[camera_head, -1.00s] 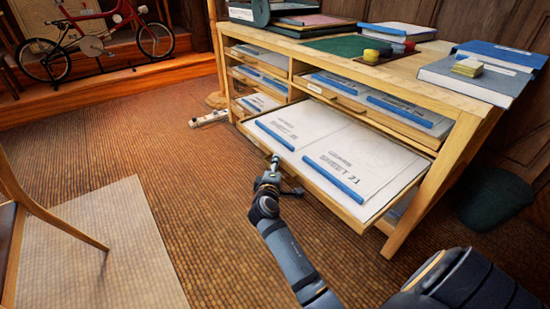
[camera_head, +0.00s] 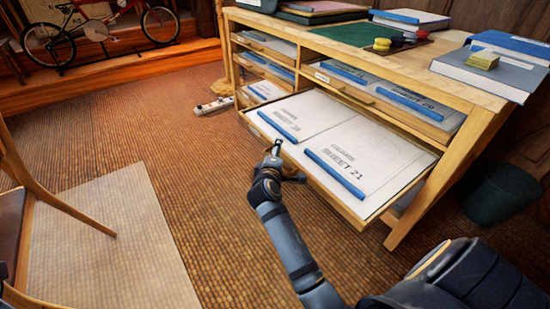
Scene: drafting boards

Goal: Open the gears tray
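A wide wooden tray (camera_head: 318,183) at the lower right of the drawer cabinet stands pulled well out. Two white drawing sheets with blue edge strips lie in it, and one reads "SHEET 21" (camera_head: 352,160). I can read no gears label on its front. My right gripper (camera_head: 287,162) is at the tray's front edge, left of its middle. Its fingers look spread apart, one at the front rim and one lower to the right. I cannot tell whether it touches the rim. My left gripper is not in view.
Above it is another tray (camera_head: 385,98) with blue-edged sheets, and smaller trays (camera_head: 262,65) are at the left. Books and boxes lie on the cabinet top (camera_head: 400,72). A chair (camera_head: 45,195) stands at left, a dark bin (camera_head: 500,197) at right.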

